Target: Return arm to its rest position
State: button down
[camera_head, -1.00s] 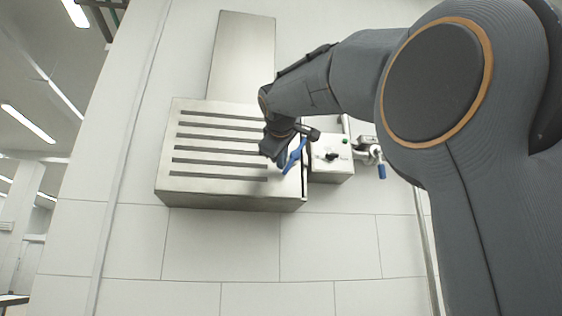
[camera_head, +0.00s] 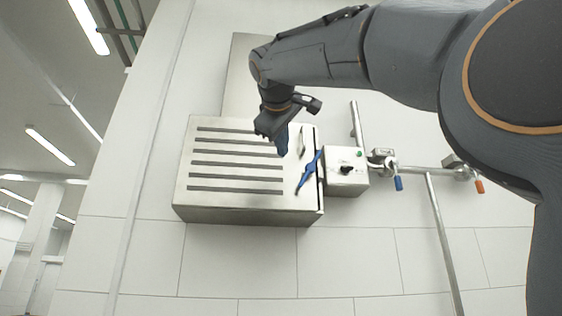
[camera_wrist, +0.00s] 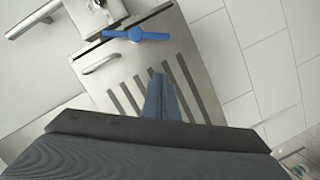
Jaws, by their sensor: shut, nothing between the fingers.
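My gripper (camera_head: 281,147) hangs in front of the slotted metal cabinet (camera_head: 190,212), near its upper right part. Its blue fingers are together with nothing between them. In the wrist view, the gripper (camera_wrist: 161,90) points over the slots of the cabinet (camera_wrist: 92,84). A blue lever handle (camera_head: 308,171) is on the cabinet's right side, apart from my fingers. It also shows in the wrist view (camera_wrist: 136,35). A small metal door handle (camera_wrist: 100,64) lies between the blue lever and the slots.
A metal control box (camera_head: 346,181) with a black knob and green button is mounted right of the cabinet. Pipes with a blue-handled valve (camera_head: 398,183) and an orange-handled valve (camera_head: 480,187) run along the wall. The tiled wall (camera_head: 240,265) below the cabinet is bare.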

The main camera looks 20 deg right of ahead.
jog(key=shift+s, duration=0.2)
dwell(0.5)
jog(key=w+a+f+g+y, duration=0.15)
jog(key=w+f, duration=0.25)
jog(key=f, duration=0.7)
jog(key=w+a+f+g+y, duration=0.15)
jog(key=w+f, duration=0.25)
jog(key=f, duration=0.7)
jog(key=w+a+f+g+y, duration=0.15)
jog(key=w+f, duration=0.25)
jog(key=f, duration=0.7)
notch_tip(320, 180, down, 22)
jog(key=s+a+g+y, duration=0.1)
jog(key=s+a+g, duration=0.1)
jog(key=s+g, duration=0.1)
jog(key=s+f+m+g+y, duration=0.1)
jog(key=s+f+m+g, duration=0.1)
jog(key=s+f, duration=0.9)
jog(key=s+a+f+m+g+y, duration=0.1)
jog(key=s+f+m+g, duration=0.2)
jog(key=s+f, duration=0.9)
notch_tip(320, 180, down, 8)
jog(key=shift+a+r+m, duration=0.25)
jog(key=shift+a+m, duration=0.05)
jog(key=shift+g, duration=0.25)
